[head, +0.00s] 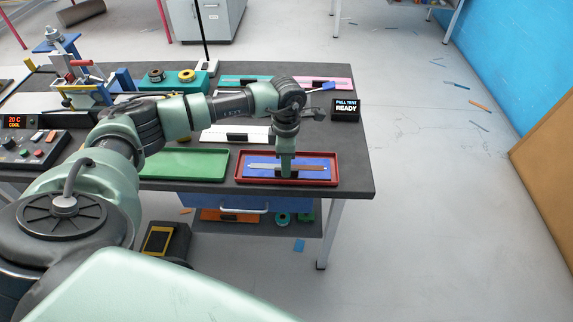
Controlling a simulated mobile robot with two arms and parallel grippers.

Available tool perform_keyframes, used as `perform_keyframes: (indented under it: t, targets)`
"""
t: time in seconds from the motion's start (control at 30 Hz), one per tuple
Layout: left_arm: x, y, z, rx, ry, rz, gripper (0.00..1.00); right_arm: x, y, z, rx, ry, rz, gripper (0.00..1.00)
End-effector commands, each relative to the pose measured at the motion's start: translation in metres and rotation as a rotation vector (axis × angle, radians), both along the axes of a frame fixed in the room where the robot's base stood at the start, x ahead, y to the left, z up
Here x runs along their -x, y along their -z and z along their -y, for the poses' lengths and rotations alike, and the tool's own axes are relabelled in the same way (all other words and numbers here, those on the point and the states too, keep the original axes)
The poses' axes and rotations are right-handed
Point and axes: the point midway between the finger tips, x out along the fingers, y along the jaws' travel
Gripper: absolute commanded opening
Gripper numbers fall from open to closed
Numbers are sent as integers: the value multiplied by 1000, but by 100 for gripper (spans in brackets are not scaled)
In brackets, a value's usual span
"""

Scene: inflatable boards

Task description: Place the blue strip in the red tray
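The blue strip (313,162) lies flat inside the red tray (331,183) at the front right of the workbench. A thin grey and brown band runs along its length. My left gripper (287,175) points straight down over the middle of the strip, with its tips at or very near the strip. The fingers are small and partly merged with the dark part below them, so I cannot tell whether they are open, shut or still touching the strip. My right gripper is not in view.
A green tray (190,165) sits left of the red tray. White (222,133), teal (240,82) and pink (330,83) strips lie behind. Clamps and a control box (30,145) fill the left side. The bench's front right corner is clear.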

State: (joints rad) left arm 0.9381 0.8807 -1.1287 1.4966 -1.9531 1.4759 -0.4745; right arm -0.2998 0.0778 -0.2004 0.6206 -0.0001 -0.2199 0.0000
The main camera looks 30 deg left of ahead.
Motion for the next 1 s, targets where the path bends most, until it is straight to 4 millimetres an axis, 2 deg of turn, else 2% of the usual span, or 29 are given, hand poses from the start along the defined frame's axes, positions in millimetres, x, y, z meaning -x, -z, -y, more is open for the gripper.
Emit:
perform_keyframes:
  t: [0.3,0.5,0.7,1.0]
  targets:
    - [-1,-66,0,-1,2,7,34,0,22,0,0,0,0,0]
    - [-1,-97,0,0,1,4,34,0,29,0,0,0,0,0]
    - [0,-109,0,0,1,2,34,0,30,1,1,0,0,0]
    - [0,-110,0,-1,1,1,34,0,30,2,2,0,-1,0]
